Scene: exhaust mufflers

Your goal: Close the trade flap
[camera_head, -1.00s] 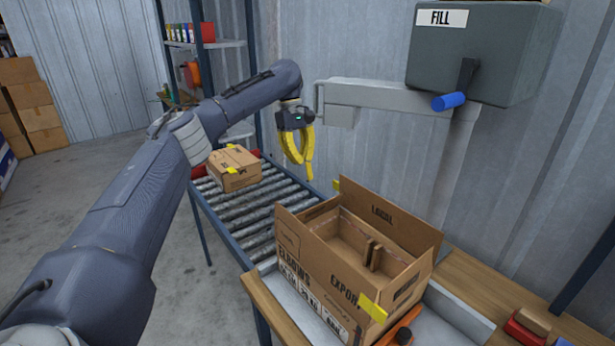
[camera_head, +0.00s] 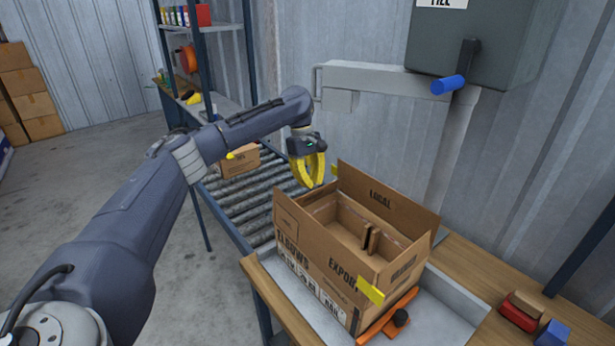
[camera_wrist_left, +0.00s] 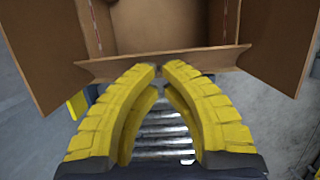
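An open brown carton (camera_head: 312,262) stands on the bench with flaps raised. Its back flap (camera_head: 383,203) reads "LOCAL"; "EXPORT" shows toward the front. I cannot read the word "trade" on any flap. My left gripper (camera_head: 308,184) is shut and empty just beyond the carton's far-left end. In the left wrist view, the yellow fingertips (camera_wrist_left: 160,70) nearly meet over the edge of the near end flap (camera_wrist_left: 115,69); whether they touch it is unclear. Side flaps spread to the left (camera_wrist_left: 45,60) and right (camera_wrist_left: 277,45). My right gripper is not in view.
A roller conveyor (camera_head: 245,210) leads away behind the carton, with a smaller box (camera_head: 240,163) on it. Red and blue blocks (camera_head: 553,333) sit at right.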

